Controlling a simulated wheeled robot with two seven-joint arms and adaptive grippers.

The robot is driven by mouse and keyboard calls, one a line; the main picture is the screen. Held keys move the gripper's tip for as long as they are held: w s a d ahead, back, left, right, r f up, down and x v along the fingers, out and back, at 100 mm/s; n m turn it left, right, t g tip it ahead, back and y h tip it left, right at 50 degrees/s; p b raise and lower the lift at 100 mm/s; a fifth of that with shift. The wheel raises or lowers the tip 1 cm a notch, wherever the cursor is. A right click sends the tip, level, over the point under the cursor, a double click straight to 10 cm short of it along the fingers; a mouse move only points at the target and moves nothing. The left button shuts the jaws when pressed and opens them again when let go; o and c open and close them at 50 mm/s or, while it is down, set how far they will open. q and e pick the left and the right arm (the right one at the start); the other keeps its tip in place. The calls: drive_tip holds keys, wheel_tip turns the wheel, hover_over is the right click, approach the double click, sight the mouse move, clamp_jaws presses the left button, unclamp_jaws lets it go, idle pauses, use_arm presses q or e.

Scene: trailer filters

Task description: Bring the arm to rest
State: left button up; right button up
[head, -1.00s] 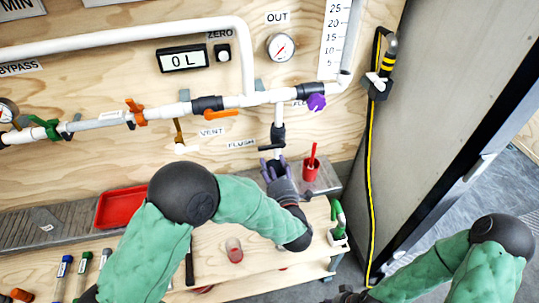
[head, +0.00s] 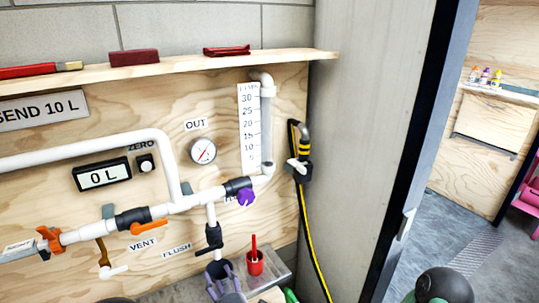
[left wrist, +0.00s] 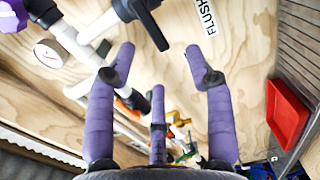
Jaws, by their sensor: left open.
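My left gripper (head: 224,284) shows at the bottom edge of the head view, with purple fingers pointing up at the board. It is just below the black-handled flush valve (head: 209,238) on the white down-pipe, left of a red cup (head: 255,263). In the left wrist view its three purple fingers (left wrist: 165,85) are spread, with nothing between them. The black valve handle (left wrist: 150,22) shows beyond the fingers there. Most of my left arm is below the head view. Part of my right arm shows at the lower right; its gripper is out of view.
White pipes, a gauge (head: 203,151) and an orange valve handle (head: 149,228) are on the plywood board. A shelf (head: 180,64) runs above. A grey wall (head: 352,130) and yellow-black hose (head: 310,235) stand to the right. A red tray (left wrist: 287,113) shows in the left wrist view.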

use_arm(q)
drive_tip(key=s+d+f+m+g+h+p, duration=0.1)
drive_tip(key=d+f+m+g+h, duration=0.2)
drive_tip(key=f+m, duration=0.5)
drive_tip(key=d+f+m+g+h+p, duration=0.1)
drive_tip(key=f+m+g+h, duration=0.3)
drive_tip(key=f, duration=0.7)
drive_tip(key=s+d+f+m+g+h, duration=0.1)
drive_tip(key=s+f+m+g+h, duration=0.2)
drive_tip(key=s, duration=0.7)
drive_tip(key=s+d+f+m+g+h+p, duration=0.1)
drive_tip(key=s+d+f+m+g+h, duration=0.1)
drive_tip(key=s+f+m, duration=0.4)
drive_tip(key=s+f+g+h, duration=0.1)
drive_tip(key=s+f+g, duration=0.1)
drive_tip(key=s, duration=0.2)
drive_tip(key=shift+d+f+m+g+p, duration=0.2)
drive_tip(key=shift+f+m+g+p, duration=0.05)
drive_tip(key=shift+m+g+p, duration=0.05)
drive_tip(key=shift+w, duration=0.1)
